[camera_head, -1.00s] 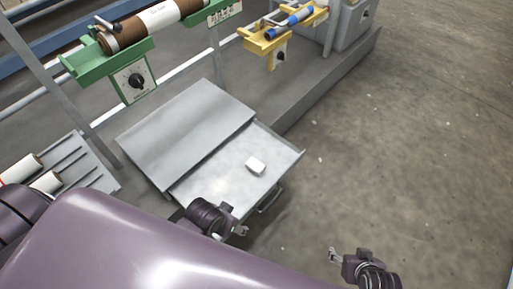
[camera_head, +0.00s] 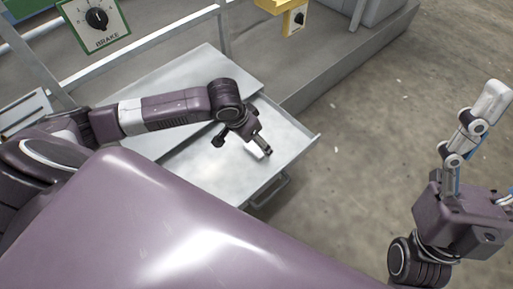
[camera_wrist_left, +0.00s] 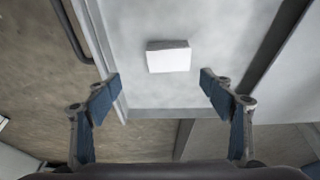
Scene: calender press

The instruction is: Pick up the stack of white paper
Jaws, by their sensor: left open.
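The stack of white paper (camera_wrist_left: 168,57) lies in the open metal drawer (camera_wrist_left: 205,95), a small white block in the left wrist view. My left gripper (camera_wrist_left: 160,82) is open and empty, its two blue-padded fingers apart on either side and the stack centred beyond the tips. My right gripper (camera_head: 480,125) is off to the right over the floor, away from the drawer; one jointed finger shows and the other is not clear.
A flat grey metal top (camera_head: 200,75) sits behind the drawer, under my left arm. The drawer's handle (camera_head: 268,190) is on its front. A rail and a green brake panel (camera_head: 95,18) stand behind at upper left. Open floor (camera_head: 370,130) lies to the right.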

